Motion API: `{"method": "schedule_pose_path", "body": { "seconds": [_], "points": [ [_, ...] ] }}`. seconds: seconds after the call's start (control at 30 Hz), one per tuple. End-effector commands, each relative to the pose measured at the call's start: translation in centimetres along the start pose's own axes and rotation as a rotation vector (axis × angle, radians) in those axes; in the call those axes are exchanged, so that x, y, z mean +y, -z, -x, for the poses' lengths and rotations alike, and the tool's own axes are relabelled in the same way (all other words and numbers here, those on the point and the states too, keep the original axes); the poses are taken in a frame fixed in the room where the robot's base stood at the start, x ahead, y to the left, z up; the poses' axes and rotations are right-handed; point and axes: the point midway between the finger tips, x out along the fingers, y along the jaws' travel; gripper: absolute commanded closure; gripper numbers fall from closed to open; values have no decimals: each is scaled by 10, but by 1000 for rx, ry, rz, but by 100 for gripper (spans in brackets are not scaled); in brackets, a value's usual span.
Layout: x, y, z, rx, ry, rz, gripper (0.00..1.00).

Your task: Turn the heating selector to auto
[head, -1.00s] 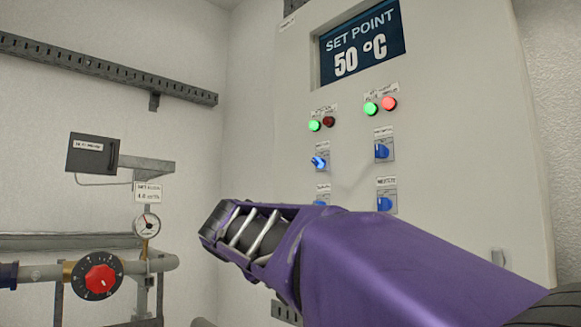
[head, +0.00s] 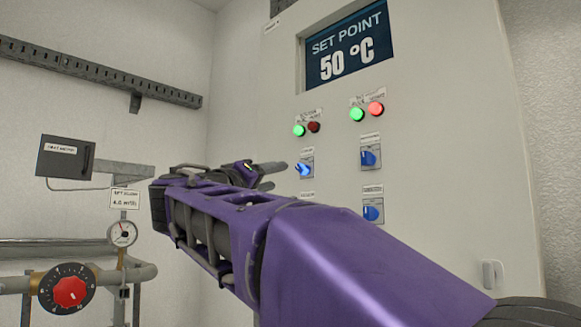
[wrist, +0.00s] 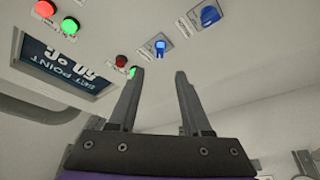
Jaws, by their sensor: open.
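A white control panel (head: 430,120) carries several blue selector knobs on small labelled plates. Their labels are too small to read, so I cannot tell by text which one is the heating selector. The upper-left knob (head: 306,169) is brighter blue than the others; it also shows in the wrist view (wrist: 160,46), beyond the gap between my fingers. My gripper (head: 278,176) is open and empty, its fingers pointing at that knob. In the wrist view my gripper (wrist: 160,72) appears apart from it. The lower-left knob (wrist: 209,15) is hidden behind my arm in the head view.
Right knobs (head: 370,158) (head: 372,213) sit beside it. Green and red lamps (head: 306,128) lie above, under the set point display (head: 346,46) reading 50 °C. At left are a gauge (head: 122,233), a red dial (head: 70,292) and pipes. Space before the panel looks clear.

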Motion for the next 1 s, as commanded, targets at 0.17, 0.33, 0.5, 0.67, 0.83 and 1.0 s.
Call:
{"method": "schedule_pose_path", "body": {
  "seconds": [0.17,0.33,0.5,0.67,0.83,1.0],
  "points": [
    [2,2,-43,-3,-2,3,51],
    [2,2,-79,-3,-2,3,51],
    [2,1,-105,-3,-1,2,51],
    [0,0,-117,-1,0,2,51],
    [0,0,-120,0,0,0,51],
    [0,0,-119,0,1,0,53]
  ]
}}
